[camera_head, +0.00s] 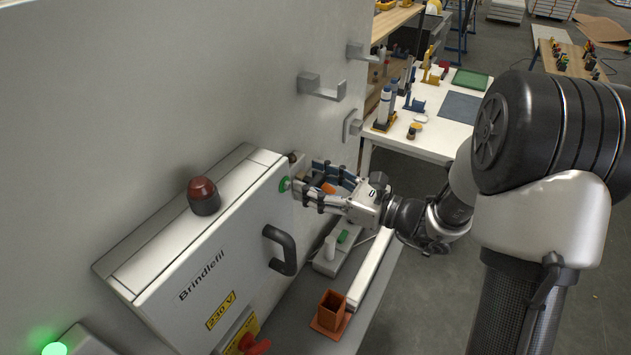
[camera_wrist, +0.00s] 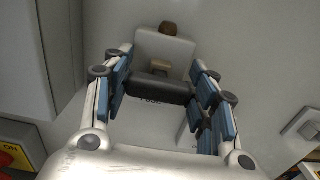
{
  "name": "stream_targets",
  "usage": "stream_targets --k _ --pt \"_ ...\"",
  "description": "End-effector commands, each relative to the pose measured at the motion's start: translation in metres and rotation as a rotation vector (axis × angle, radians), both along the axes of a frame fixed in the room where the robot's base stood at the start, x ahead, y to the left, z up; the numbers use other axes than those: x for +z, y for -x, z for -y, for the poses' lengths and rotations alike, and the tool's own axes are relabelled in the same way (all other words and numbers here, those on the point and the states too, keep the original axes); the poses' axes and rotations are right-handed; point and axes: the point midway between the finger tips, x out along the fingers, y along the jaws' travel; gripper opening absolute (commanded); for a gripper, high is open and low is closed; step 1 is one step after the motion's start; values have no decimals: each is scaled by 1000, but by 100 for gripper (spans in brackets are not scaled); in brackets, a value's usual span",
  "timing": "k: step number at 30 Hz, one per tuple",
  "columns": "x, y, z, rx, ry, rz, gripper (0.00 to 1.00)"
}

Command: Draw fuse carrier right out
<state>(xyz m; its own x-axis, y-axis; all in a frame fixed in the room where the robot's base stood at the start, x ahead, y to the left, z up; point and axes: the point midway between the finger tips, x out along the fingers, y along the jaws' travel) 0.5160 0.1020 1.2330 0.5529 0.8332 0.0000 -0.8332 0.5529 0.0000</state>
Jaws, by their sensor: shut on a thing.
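The fuse carrier shows in the wrist view as a dark bar-like grip (camera_wrist: 158,88) between the fingers, in front of a pale plate (camera_wrist: 178,47). Partly hidden lettering that seems to read "FUSE" is just below the bar. My gripper (camera_wrist: 161,66) is shut on the carrier, with blue-padded fingers on both sides of the bar. In the head view my gripper (camera_head: 304,187) is at the wall, just right of the grey cabinet. Its fingers hide most of the carrier there. I cannot tell how far the carrier sits in its seat.
The grey cabinet (camera_head: 185,262) has a red dome (camera_head: 203,194), a dark handle (camera_head: 280,250) and a red switch (camera_head: 254,345). An orange open box (camera_head: 331,311) stands on the ledge below my gripper. Grey hooks (camera_head: 322,87) project from the wall. A white table (camera_head: 440,125) stands behind.

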Motion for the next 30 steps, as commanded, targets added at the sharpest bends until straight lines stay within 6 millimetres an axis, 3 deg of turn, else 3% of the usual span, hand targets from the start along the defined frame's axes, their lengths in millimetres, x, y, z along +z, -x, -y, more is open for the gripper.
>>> stream_targets --k 10,18,25,26,30 --pt "0 0 0 1 0 0 10" --pt "0 11 17 -1 0 0 10" --pt "-1 12 17 0 1 -1 9" --pt "-1 12 17 0 0 -1 54" --pt "0 11 17 0 1 -1 63"
